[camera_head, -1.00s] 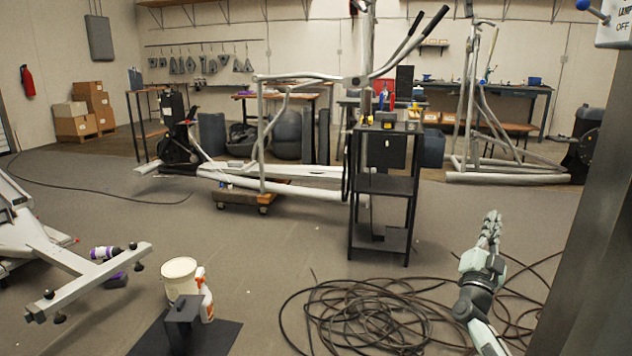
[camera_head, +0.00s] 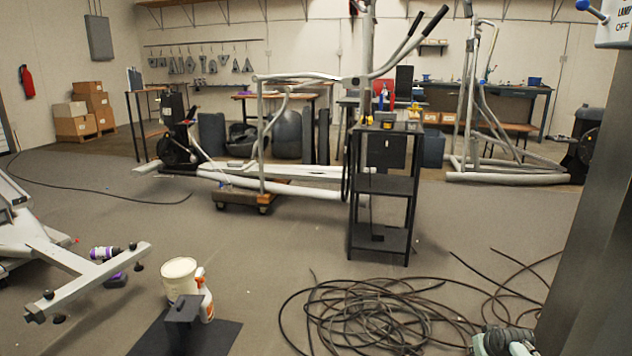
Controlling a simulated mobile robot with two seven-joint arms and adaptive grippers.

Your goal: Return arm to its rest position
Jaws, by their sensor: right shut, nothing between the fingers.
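My right gripper (camera_head: 503,341) shows only in part at the bottom edge of the head view, right of centre. It is low over the floor, just right of the coiled black cable, and most of it and its arm are cut off by the frame. It is shut and holds nothing. My left gripper and left arm are not in view.
A black cable coil (camera_head: 375,315) lies on the floor left of my right gripper. A black shelf cart (camera_head: 384,186) stands beyond it. A white bucket (camera_head: 180,278) and spray bottle (camera_head: 205,297) stand at lower left. A grey pillar (camera_head: 592,260) rises close on the right.

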